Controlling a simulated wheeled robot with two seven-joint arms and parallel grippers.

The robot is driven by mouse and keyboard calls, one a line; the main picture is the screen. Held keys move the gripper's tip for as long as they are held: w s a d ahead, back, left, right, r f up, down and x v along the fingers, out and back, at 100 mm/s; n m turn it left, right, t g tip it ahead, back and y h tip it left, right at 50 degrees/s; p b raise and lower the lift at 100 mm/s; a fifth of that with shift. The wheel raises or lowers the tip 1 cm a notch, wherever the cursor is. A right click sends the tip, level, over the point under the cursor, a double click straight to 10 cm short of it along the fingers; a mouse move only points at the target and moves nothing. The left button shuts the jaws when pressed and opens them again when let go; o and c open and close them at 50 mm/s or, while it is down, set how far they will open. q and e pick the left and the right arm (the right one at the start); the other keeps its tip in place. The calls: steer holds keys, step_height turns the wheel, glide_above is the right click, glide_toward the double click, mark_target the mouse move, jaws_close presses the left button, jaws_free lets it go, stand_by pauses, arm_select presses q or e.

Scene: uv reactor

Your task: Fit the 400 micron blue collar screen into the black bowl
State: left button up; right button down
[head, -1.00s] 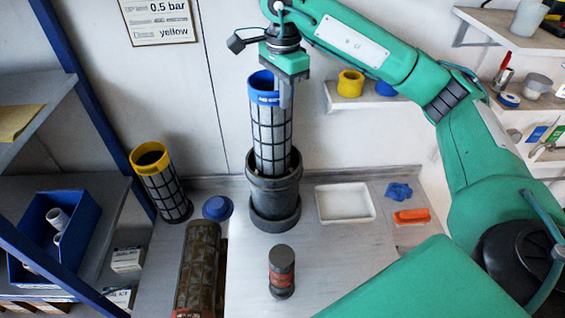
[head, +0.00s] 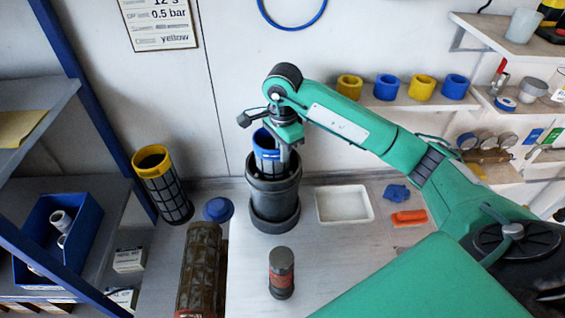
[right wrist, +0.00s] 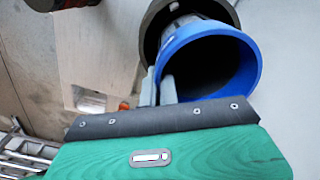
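The screen with the blue collar (head: 265,142) stands upright in the black bowl (head: 273,200), with most of its mesh hidden inside. The collar and a short piece of mesh still show above the bowl's rim. My right gripper (head: 284,150) is shut on the collar's wall at its right side. In the right wrist view the fingers (right wrist: 158,90) pinch the rim of the blue collar (right wrist: 255,62), and the dark bowl (right wrist: 152,32) shows behind it. My left gripper is not in view.
A yellow-collared screen (head: 152,160) leans at the left beside a blue cap (head: 218,208). A brown clogged cylinder (head: 200,270) and a dark canister (head: 281,272) are in front. A white tray (head: 344,204), blue cloth (head: 397,193) and orange brush (head: 409,218) lie right.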

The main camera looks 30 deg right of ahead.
mark_target(283, 167)
steer(key=shift+f+p, duration=0.75)
steer(key=shift+f, duration=2)
steer(key=shift+f+b, duration=0.15)
steer(key=shift+b, duration=0.15)
steer(key=c, duration=1.9)
jaws_free()
steer(key=shift+c, duration=0.2)
